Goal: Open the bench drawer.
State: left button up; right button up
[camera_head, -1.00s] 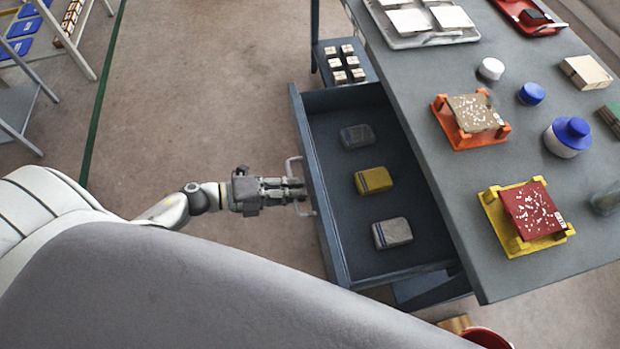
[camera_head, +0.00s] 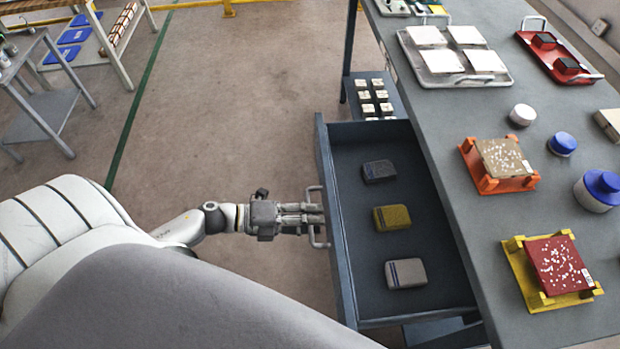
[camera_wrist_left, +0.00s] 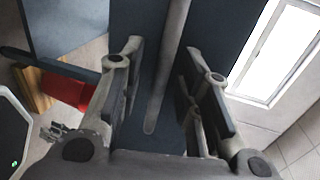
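The bench drawer (camera_head: 350,290) is dark blue-grey and stands pulled out from the left side of the bench, its inside showing. Its pale bar handle (camera_head: 313,218) is on the front panel. My left gripper (camera_head: 318,214) is at this handle, pointing at the drawer front. In the left wrist view the handle bar (camera_wrist_left: 168,75) lies between the two fingers of the left gripper (camera_wrist_left: 165,85), with a visible gap on each side, so the fingers look open around it. My right gripper is not in view.
In the drawer lie a dark block (camera_head: 379,171), a yellow block (camera_head: 392,217) and a grey block (camera_head: 406,273). The bench top (camera_head: 480,240) holds trays, fixtures with tiles, and jars. Floor left of the drawer is clear. A small shelf (camera_head: 381,83) of pale blocks stands behind it.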

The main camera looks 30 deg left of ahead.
pick_arm(q)
jog(key=v, duration=1.2)
